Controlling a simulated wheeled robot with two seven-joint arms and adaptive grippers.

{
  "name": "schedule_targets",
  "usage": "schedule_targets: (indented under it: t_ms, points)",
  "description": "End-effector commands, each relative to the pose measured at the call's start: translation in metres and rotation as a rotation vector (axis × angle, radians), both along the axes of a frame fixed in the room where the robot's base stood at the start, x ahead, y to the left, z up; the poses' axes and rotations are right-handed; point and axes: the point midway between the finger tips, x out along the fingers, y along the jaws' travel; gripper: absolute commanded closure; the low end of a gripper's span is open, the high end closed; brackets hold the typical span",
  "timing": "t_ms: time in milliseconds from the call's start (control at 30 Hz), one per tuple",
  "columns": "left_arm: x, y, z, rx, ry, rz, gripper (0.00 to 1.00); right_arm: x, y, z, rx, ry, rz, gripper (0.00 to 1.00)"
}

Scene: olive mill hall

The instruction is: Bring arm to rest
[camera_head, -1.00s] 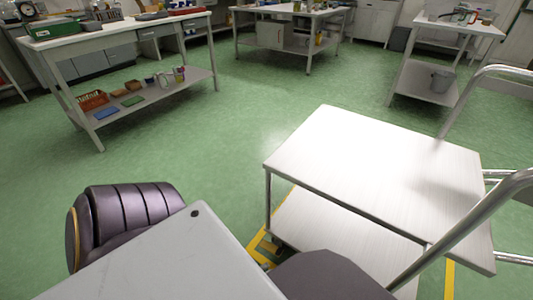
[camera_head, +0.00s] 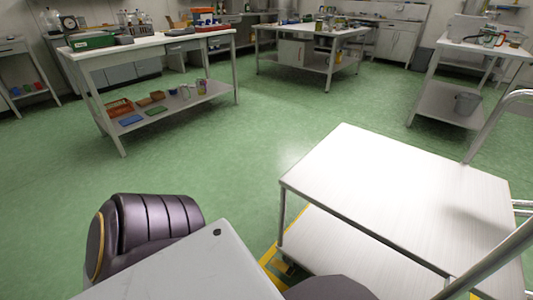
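Neither gripper shows in the head view. A dark purple ribbed arm part of mine (camera_head: 150,230) is at the lower left, beside a grey flat panel (camera_head: 190,272) at the bottom edge. Another dark rounded part (camera_head: 330,289) shows at the bottom, partly cut off. Where the arms end is out of the picture.
A bare two-tier metal trolley (camera_head: 400,195) stands close on the right, its handle at the right edge. A workbench (camera_head: 150,42) with tools and a lower shelf is at the back left. More benches (camera_head: 310,30) stand behind. The green floor (camera_head: 240,150) between is clear.

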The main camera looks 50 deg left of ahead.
Motion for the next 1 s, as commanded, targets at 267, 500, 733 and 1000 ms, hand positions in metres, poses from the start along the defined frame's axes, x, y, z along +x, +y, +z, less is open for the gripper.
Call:
schedule_targets:
  t_ms: [267,500,733,1000]
  points:
    - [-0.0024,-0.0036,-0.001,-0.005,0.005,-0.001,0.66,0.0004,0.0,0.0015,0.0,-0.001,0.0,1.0]
    - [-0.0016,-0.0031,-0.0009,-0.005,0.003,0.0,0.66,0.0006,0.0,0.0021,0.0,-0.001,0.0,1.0]
    - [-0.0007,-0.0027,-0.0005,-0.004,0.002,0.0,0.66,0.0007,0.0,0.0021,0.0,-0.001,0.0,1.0]
    - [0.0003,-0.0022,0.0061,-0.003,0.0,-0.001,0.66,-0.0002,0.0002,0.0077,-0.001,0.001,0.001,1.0]
